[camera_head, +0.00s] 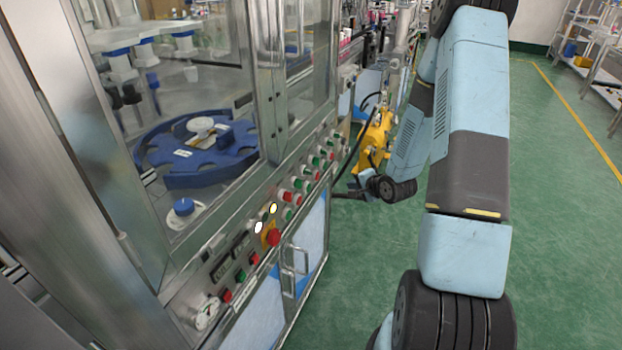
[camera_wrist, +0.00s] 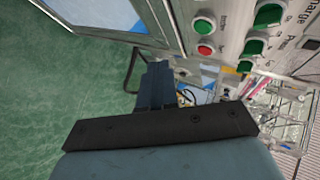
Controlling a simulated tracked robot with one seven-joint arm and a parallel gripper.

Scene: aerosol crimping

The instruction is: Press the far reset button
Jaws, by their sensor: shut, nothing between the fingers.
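The control panel (camera_head: 240,235) runs along the front of the machine, with rows of red, green and white-lit buttons. Its far end carries several red and green buttons, including a green one (camera_head: 337,134). I cannot read which is the far reset button in the head view. In the wrist view a red button (camera_wrist: 205,50) sits beside a green button (camera_wrist: 203,25), with larger green switches (camera_wrist: 268,14) to the right. My gripper (camera_head: 345,195) is shut and empty, out to the right of the panel's far part. Its fingers (camera_wrist: 155,85) appear apart from the buttons in the wrist view.
A red emergency stop (camera_head: 273,237) on a yellow plate sits nearer on the panel. Metal door handles (camera_head: 294,262) stick out below. A yellow machine (camera_head: 374,135) stands behind my gripper. The green floor (camera_head: 560,220) to the right is open.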

